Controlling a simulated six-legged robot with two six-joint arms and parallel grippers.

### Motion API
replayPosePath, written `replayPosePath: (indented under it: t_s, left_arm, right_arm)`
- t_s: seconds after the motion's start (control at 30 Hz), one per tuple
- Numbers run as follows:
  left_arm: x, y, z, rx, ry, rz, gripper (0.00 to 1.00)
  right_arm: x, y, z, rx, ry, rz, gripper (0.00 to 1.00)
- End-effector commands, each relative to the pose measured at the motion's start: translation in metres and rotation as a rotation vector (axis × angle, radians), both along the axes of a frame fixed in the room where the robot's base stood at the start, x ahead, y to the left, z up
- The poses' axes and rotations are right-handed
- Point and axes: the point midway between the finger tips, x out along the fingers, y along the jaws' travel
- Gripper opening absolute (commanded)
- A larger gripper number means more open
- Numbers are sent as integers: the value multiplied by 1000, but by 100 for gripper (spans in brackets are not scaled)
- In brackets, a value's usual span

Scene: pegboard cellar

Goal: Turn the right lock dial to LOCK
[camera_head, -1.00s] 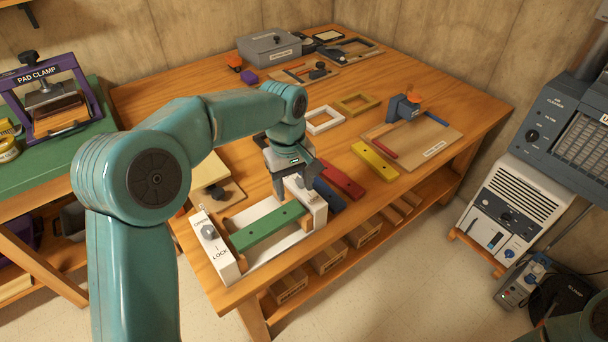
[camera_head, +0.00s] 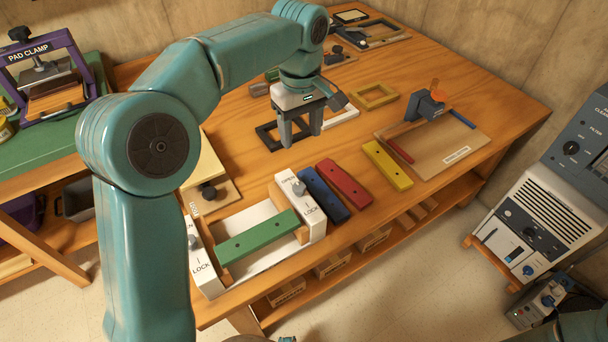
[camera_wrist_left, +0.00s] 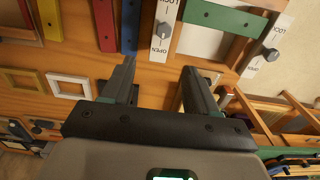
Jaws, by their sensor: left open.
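A white fixture holds a green bar (camera_head: 258,237) between two end plates. The right lock dial (camera_head: 299,188) is a grey knob on the right plate (camera_head: 318,222), between the printed words OPEN and LOCK. It also shows in the wrist view (camera_wrist_left: 163,29), beyond my fingertips. I cannot tell which word it points to. The left dial (camera_head: 193,240) is partly hidden by my arm in the head view. My left gripper (camera_head: 302,140) is open and empty, above the table behind the right plate, apart from the dial. My right gripper is not in view.
Blue (camera_head: 325,194), red (camera_head: 344,184) and yellow (camera_head: 387,165) bars lie right of the fixture. A black frame (camera_head: 263,135) and a yellow frame (camera_head: 374,96) lie farther back. A board with a blue clamp (camera_head: 424,106) stands right. The table's front edge is near the fixture.

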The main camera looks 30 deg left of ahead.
Motion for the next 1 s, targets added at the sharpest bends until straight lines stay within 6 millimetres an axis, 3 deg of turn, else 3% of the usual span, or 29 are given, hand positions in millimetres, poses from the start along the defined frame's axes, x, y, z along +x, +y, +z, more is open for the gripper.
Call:
replayPosePath:
  t_s: [0.17,0.6,0.8,1.0]
  left_arm:
    - [-6,0,-28,0,4,-1,59]
    - [-7,2,-129,0,4,-1,59]
    - [-5,3,-154,0,2,-1,59]
    - [-3,2,-161,0,0,-1,59]
  right_arm:
    - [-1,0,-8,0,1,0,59]
    - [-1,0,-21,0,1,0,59]
    - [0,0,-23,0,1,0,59]
    - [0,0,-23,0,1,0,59]
